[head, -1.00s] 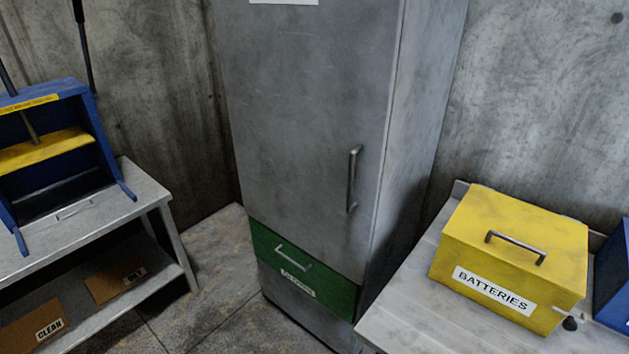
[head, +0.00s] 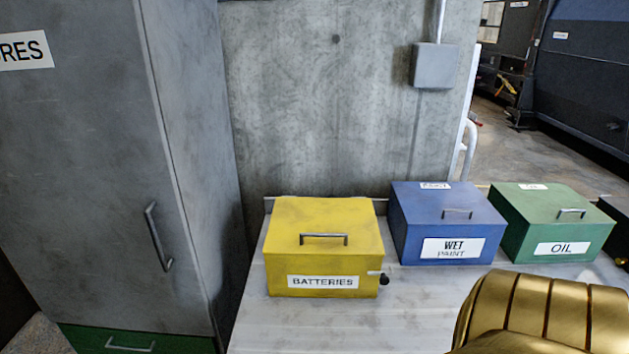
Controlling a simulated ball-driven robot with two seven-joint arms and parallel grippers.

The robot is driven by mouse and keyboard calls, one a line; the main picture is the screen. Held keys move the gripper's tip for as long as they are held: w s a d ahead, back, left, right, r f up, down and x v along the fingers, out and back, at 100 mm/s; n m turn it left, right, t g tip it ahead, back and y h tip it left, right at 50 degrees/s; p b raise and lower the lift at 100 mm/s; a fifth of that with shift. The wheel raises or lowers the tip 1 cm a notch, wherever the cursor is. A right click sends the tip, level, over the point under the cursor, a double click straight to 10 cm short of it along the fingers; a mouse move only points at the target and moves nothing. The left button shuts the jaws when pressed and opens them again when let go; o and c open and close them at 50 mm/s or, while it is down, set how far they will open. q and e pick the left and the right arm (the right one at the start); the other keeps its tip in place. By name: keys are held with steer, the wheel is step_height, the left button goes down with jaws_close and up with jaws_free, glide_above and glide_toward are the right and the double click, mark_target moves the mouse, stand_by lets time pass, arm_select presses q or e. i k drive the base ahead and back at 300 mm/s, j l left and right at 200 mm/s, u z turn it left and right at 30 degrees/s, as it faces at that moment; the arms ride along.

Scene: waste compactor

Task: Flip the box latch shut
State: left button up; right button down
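The yellow box labelled BATTERIES (head: 322,263) stands on a metal table (head: 330,328) in the middle of the head view. Its lid is down, with a metal handle (head: 324,239) on top. A small latch with a black knob (head: 384,280) sticks out at the box's right side near the front; whether it is fastened cannot be told. A ribbed golden part of my own body shows at the lower right. Neither gripper's fingers are in view.
A blue box labelled WET (head: 447,228) and a green box labelled OIL (head: 551,225) stand to the right on the table. A tall grey cabinet (head: 90,150) stands at the left. The tabletop before the boxes is partly bare.

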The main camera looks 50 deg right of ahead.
mark_target(384, 280)
steer(key=z, duration=2.1)
